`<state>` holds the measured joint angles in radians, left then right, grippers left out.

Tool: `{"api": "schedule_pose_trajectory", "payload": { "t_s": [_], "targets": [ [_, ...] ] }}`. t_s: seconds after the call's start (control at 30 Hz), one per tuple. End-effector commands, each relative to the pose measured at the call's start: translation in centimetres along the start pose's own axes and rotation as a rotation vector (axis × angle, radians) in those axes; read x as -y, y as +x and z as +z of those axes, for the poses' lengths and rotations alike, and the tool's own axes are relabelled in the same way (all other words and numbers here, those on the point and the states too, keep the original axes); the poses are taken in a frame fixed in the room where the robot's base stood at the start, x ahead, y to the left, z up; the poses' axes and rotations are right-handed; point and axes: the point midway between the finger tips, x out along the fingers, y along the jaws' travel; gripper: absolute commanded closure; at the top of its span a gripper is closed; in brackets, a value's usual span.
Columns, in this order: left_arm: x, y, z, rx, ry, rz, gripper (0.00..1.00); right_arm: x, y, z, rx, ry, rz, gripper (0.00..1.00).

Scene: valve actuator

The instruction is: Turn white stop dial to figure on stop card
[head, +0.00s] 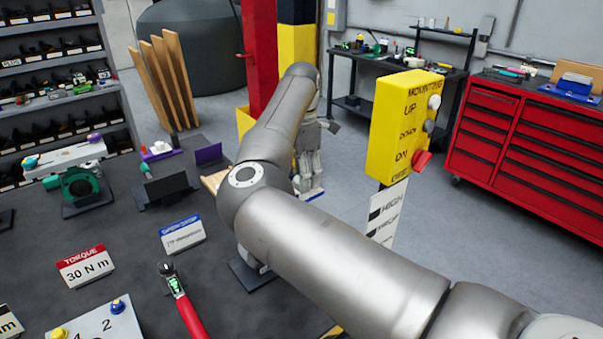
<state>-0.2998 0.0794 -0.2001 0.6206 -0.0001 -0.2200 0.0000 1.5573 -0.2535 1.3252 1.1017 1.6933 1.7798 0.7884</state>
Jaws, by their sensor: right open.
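The stop card (183,235), white with a blue header, stands on the dark bench left of my right arm. Its figure is too small and slanted to read surely. I cannot make out the white stop dial; my right arm covers the middle of the view and may hide it. My right gripper (311,172) hangs fingers down behind my bent forearm, at the far edge of the bench. It is open, and its fingertips are partly hidden. I cannot tell what lies between or under them. My left gripper is out of view.
A torque card (85,267) reading 30 N m and a red-handled torque wrench (185,300) are at the front. A green ring part (80,185) and dark stands are at the left. A yellow button box (400,125) stands right of my arm.

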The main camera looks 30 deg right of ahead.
Motion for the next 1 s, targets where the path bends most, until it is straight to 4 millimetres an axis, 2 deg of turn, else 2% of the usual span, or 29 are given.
{"api": "schedule_pose_trajectory", "payload": {
  "t_s": [0.2, 0.43, 0.8, 1.0],
  "targets": [
    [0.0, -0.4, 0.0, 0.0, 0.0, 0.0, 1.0, 0.0, 1.2, 0.0, -0.001, -0.001, 0.0, 0.44],
    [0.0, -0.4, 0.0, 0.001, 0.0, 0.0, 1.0, 0.0, 1.3, 0.0, -0.001, -0.001, 0.001, 0.44],
    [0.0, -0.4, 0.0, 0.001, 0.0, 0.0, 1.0, 0.0, 1.2, 0.0, -0.001, -0.001, 0.0, 0.9],
    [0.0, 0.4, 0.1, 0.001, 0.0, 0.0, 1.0, 0.0, 1.4, 0.0, -0.001, -0.064, 0.001, 0.9]
  ]
}}
